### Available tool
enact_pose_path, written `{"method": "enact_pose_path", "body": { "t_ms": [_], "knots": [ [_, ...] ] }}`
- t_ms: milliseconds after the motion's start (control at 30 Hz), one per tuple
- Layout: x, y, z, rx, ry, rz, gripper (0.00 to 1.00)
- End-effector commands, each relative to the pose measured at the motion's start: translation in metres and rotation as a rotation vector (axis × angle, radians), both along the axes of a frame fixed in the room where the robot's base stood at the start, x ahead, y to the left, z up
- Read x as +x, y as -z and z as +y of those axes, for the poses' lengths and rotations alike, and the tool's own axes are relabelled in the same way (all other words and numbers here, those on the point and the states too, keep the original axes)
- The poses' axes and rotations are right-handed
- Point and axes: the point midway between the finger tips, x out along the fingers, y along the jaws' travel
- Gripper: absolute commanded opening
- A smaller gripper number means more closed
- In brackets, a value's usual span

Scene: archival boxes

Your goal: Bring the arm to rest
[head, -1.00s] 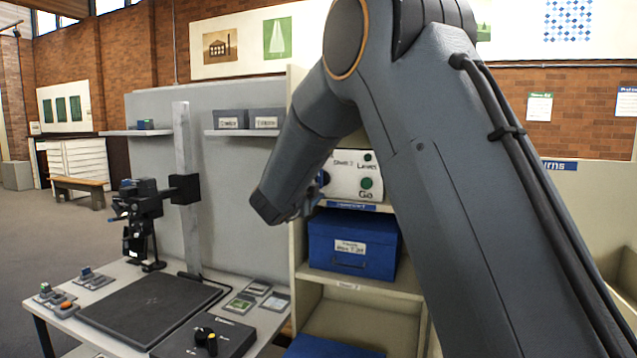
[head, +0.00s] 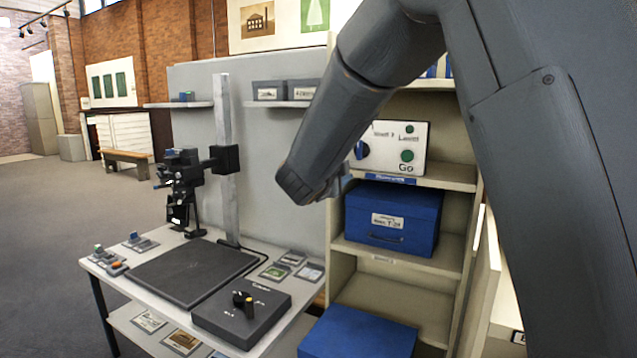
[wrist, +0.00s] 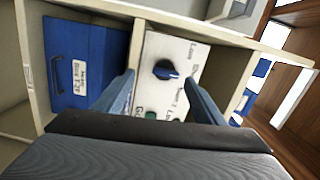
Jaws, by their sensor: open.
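My gripper (wrist: 157,95) is open in the wrist view, with its two blue-grey fingers apart and nothing between them but the view of a white control panel. The panel (wrist: 160,45) carries a dark blue knob (wrist: 167,69) and green buttons, and lies beyond the fingertips. In the head view my arm reaches down from the upper right, and my gripper (head: 335,188) is partly hidden behind its last link. I cannot tell the exact gap from gripper to panel.
A cream shelf unit (head: 400,255) holds a blue box (head: 392,217), with another blue box (head: 358,332) lower down. At left, a table (head: 122,287) bears a copy stand (head: 222,160) and a control box (head: 241,317). The floor at far left (head: 50,220) is open.

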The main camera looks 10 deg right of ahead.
Motion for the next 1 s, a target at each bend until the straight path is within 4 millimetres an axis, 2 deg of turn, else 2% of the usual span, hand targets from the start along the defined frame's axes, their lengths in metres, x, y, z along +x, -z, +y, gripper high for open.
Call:
{"method": "enact_pose_path", "body": {
  "t_ms": [167,267,367,500,567,700,900,1000],
  "knots": [
    [-0.01,0.038,0.01,-0.146,-0.224,0.226,0.64],
    [-0.028,0.071,0.019,-0.248,-0.377,0.382,0.64],
    [-0.056,0.107,0.025,-0.351,-0.529,0.54,0.64],
    [-0.113,0.157,0.026,-0.488,-0.741,0.762,0.64],
    [-0.14,0.177,0.024,-0.537,-0.826,0.851,0.64],
    [-0.206,0.214,0.015,-0.638,-1.014,1.043,0.64],
    [-0.306,0.251,-0.008,-0.746,-1.266,1.294,0.64],
    [-0.351,0.262,-0.021,-0.782,-1.376,1.4,0.64]
  ]
}}
